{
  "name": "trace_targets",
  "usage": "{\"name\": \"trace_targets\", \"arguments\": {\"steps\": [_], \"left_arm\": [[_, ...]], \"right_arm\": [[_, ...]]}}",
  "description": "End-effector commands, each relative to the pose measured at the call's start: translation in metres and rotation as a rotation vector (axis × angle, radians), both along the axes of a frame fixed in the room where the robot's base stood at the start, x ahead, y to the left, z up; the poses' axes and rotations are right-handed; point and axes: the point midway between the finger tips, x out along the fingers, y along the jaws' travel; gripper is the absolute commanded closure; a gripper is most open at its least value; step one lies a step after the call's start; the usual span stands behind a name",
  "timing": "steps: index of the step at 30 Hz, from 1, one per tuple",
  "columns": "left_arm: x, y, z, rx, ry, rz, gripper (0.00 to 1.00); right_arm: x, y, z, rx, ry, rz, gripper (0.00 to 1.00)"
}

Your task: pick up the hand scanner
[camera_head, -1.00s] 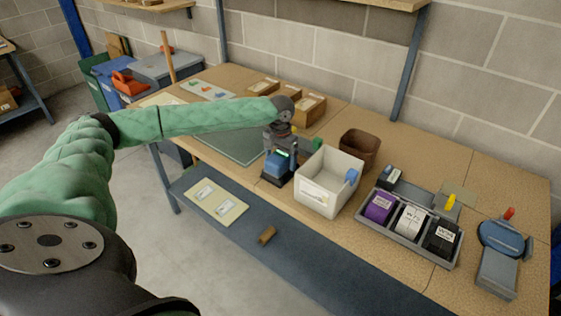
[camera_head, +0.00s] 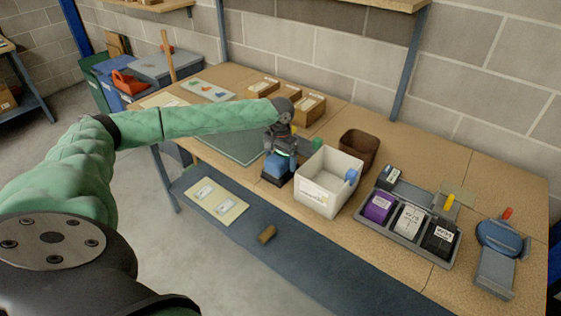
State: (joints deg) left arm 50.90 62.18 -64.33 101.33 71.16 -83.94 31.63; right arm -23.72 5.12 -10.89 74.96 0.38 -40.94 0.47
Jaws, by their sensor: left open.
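A blue device on a dark base, which looks like the hand scanner (camera_head: 276,166), stands on the wooden bench just left of the white bin. My left gripper (camera_head: 282,150) points down right above it, with its fingers at the device's top. The gripper is open; its fingers and body hide the device's upper part, and I cannot tell whether they touch it. A small green glow shows between them. My right gripper is not in view.
The white bin (camera_head: 325,190) stands close on the right of the device, with a brown bin (camera_head: 359,150) behind it. A grey tray (camera_head: 401,235) holds labelled boxes. Small cartons (camera_head: 310,107) stand behind my gripper. A tape dispenser (camera_head: 497,262) is at far right.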

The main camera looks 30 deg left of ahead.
Motion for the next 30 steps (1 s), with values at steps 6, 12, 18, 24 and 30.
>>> {"name": "trace_targets", "arguments": {"steps": [6,12,18,24,30], "left_arm": [[0.0,0.0,0.0,0.0,0.0,0.0,0.42],[0.0,0.0,0.0,0.0,0.0,0.0,0.69],[0.0,0.0,0.0,0.0,-0.001,0.0,0.69],[0.0,0.0,0.001,0.001,-0.002,-0.001,0.69],[0.0,0.0,0.022,0.0,-0.002,0.0,0.69]], "right_arm": [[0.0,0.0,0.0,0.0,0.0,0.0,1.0],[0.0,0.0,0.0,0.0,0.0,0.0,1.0],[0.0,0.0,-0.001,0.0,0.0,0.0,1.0],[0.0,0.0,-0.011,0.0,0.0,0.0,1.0],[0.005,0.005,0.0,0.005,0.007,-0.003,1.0]]}}
